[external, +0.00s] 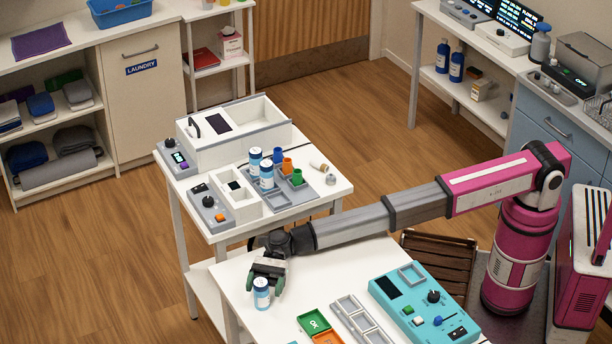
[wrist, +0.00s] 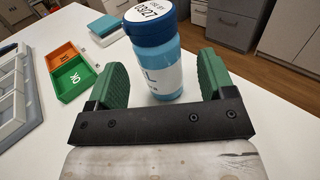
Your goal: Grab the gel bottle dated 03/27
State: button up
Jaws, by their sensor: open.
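A blue gel bottle (wrist: 158,62) with a dark blue cap stands upright on the white table in the wrist view. Its cap label reads 03/27. In the external view the bottle (external: 261,296) stands near the table's left corner. My gripper (wrist: 160,78) is open, its green fingers on either side of the bottle's near side, with gaps to both. In the external view my gripper (external: 266,283) is low, right at the bottle.
On the near table are a green OK tray (external: 313,322), an orange tray (external: 327,338), a grey divided rack (external: 364,326) and a teal control panel (external: 415,303). The white surface around the bottle is clear.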

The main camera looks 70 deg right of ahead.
aim_at(259, 299)
jog(key=a, duration=0.4)
jog(key=shift+s+a, duration=0.1)
jog(key=shift+a, duration=0.15)
jog(key=c, duration=1.1)
jog(key=shift+o, duration=0.2)
jog(key=shift+r, duration=0.1)
